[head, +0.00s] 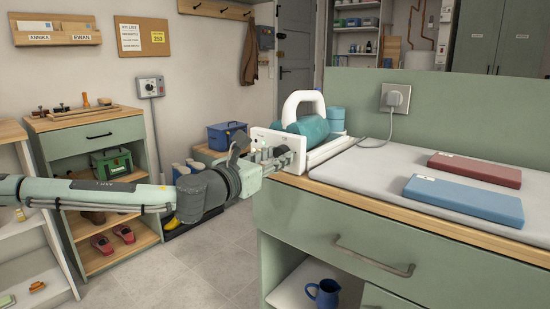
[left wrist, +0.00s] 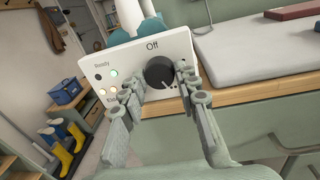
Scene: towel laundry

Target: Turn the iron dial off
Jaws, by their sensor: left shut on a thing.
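The iron dial (left wrist: 159,71) is a round black knob on a white panel (left wrist: 186,42) at the end of the ironing counter. "Off" is printed above the knob; a pale mark on the knob is low, pointing down and slightly right, away from "Off". A green light shows by "Ready" and a warm light glows below it. My left gripper (left wrist: 157,80) is shut on the knob, one finger on each side. The teal iron (head: 309,129) with a white handle stands behind the panel. My right gripper is out of view.
A grey ironing pad (head: 385,170) covers the green counter, with folded blue (head: 464,200) and red (head: 474,169) towels on it. A cord runs to a wall plug (head: 395,99).

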